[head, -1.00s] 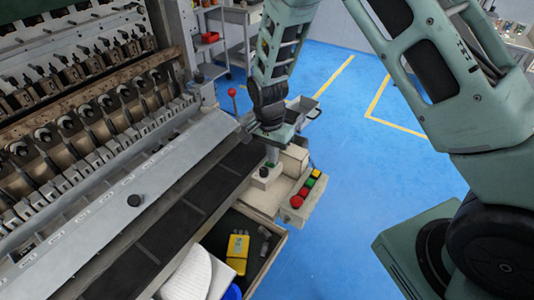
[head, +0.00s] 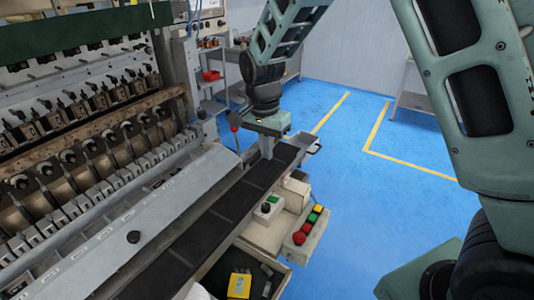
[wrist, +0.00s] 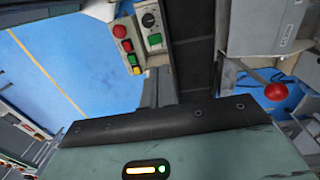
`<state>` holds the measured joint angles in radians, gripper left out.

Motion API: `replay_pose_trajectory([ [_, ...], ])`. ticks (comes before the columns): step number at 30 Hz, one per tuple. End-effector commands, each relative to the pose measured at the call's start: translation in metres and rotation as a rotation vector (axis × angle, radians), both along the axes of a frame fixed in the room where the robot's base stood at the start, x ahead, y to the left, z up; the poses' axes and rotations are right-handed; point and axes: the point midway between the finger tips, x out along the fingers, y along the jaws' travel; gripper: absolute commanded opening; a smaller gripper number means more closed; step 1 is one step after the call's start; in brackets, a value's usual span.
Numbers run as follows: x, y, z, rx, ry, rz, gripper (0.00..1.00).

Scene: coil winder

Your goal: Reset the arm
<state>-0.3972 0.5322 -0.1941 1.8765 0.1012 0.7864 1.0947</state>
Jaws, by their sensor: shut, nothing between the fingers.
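My gripper (head: 266,147) hangs from my arm above the far end of the dark strip (head: 208,215) along the front of the coil winder (head: 95,185). Its fingers are shut together with nothing between them, and they point down. A control box (wrist: 150,27) with a black knob and a green button is beyond the fingers. I cannot tell from the head view whether the fingertips touch the strip, but they appear above it.
A button panel (head: 308,226) with red, green and yellow buttons sits right of the strip. A red-knobbed lever (wrist: 275,91) stands close to my gripper. An open drawer (head: 277,285) holds a yellow item (head: 239,285). Blue floor (head: 345,150) is free on the right.

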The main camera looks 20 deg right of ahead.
Motion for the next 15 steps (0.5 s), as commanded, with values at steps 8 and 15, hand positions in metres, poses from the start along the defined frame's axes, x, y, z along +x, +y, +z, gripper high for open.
replay_pose_trajectory([
  [8,0.0,0.0,0.0,0.001,-0.001,0.0,0.0],
  [15,-0.047,0.034,0.014,0.07,0.005,0.26,0.0],
])
